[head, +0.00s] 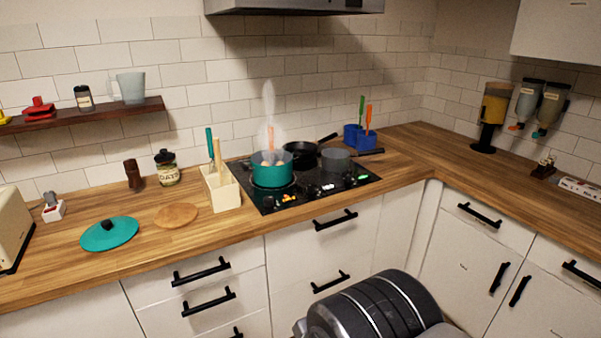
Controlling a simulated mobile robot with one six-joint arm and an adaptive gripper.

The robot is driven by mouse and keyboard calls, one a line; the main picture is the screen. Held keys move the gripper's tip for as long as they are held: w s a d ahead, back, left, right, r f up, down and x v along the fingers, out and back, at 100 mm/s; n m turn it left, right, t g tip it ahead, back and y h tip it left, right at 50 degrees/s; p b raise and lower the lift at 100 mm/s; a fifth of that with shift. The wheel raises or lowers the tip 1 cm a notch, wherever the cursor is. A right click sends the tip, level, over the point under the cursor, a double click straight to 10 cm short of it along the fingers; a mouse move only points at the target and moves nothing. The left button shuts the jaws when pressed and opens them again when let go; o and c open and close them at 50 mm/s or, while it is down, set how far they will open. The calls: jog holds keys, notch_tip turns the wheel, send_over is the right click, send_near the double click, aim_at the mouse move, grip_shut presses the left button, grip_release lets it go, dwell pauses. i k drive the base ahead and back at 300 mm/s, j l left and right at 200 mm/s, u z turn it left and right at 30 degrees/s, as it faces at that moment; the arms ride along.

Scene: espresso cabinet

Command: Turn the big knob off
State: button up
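The black cooktop (318,180) is set into the wooden counter against the tiled wall. Along its front edge are small controls with orange lit marks at the left (288,197), pale marks in the middle (327,187) and green lit marks at the right (361,177). They are too small to tell which is the big knob or how it is turned. A teal pot (272,174) stands on the left front of the cooktop, with steam above it. My gripper is not in view; a dark rounded part of my own arm shows at the bottom.
A dark pan (300,150) and a grey pan (337,160) stand behind and right of the pot. A cream utensil holder (220,188) stands left of the cooktop. A teal lid (110,233) lies farther left. Drawers with black handles (336,219) are below the counter.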

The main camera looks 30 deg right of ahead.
aim_at(269, 202)
jog(key=i+l, duration=0.1)
jog(key=i, duration=0.5)
jog(key=i+l, duration=0.1)
jog(key=i, duration=0.5)
